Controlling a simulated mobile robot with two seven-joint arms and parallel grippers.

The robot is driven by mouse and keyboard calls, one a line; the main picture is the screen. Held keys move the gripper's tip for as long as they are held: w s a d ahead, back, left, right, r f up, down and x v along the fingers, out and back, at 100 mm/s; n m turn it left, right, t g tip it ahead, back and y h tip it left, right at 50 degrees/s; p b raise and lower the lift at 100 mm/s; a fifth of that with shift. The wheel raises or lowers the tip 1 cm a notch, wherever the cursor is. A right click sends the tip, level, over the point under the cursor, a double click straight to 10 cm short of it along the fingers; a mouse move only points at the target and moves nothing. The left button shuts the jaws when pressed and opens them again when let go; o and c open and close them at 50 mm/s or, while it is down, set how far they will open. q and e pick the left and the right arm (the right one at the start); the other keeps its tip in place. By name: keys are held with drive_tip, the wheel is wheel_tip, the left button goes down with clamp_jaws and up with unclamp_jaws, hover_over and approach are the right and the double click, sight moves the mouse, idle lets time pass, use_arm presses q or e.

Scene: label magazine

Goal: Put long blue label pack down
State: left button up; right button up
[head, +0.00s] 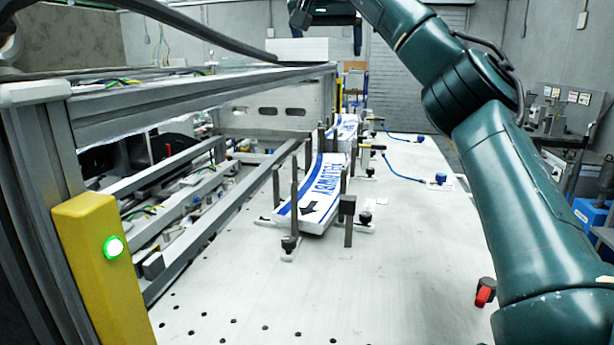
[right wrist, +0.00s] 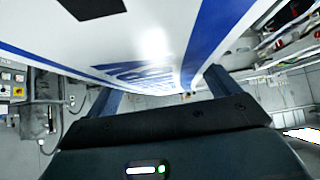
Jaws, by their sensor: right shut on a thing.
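A long white label pack with blue stripes and blue lettering (right wrist: 150,35) fills the upper part of the right wrist view. My right gripper (right wrist: 163,84) is shut on it, with one finger at each side of the pack. A similar white and blue label pack (head: 316,190) with a black arrow lies between upright posts on the table. Another (head: 346,128) lies behind it. My left gripper is not in view.
A metal machine frame (head: 190,95) runs along the left, with a yellow post (head: 100,260) bearing a green light. A red-and-black knob (head: 485,292) stands at the table's right.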

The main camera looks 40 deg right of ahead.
wheel_tip(320, 180, down, 18)
drive_tip(key=shift+r, duration=0.1)
drive_tip(key=o, duration=1.2)
drive_tip(key=b+v, duration=0.1)
drive_tip(key=v, duration=1.1)
